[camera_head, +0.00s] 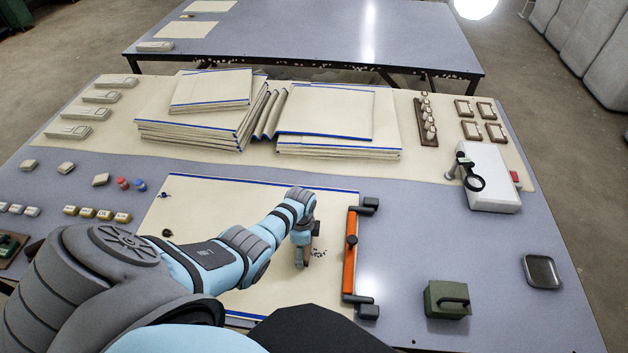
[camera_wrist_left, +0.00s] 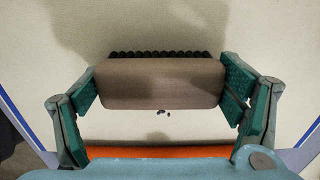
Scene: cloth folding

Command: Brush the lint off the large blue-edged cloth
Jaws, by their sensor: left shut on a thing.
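The large cream cloth (camera_head: 195,205) with blue edges lies flat on the grey table; my left arm hides much of it. My left gripper (camera_head: 302,258) is over the right part of the cloth, shut on a brown brush (camera_wrist_left: 160,84). Dark bristles (camera_wrist_left: 155,54) show along the brush's far side. Dark lint specks (camera_head: 319,253) lie on the cloth just right of the brush, and a few specks (camera_wrist_left: 161,112) show below it in the left wrist view. Another dark lint tuft (camera_head: 167,233) lies on the left part of the cloth. My right gripper is not in view.
An orange bar with dark end clamps (camera_head: 351,255) stands along the cloth's right edge. A green block with a handle (camera_head: 447,299) and a dark tray (camera_head: 541,271) lie farther right. Folded cloth stacks (camera_head: 335,115) fill the back. The table's front right is mostly clear.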

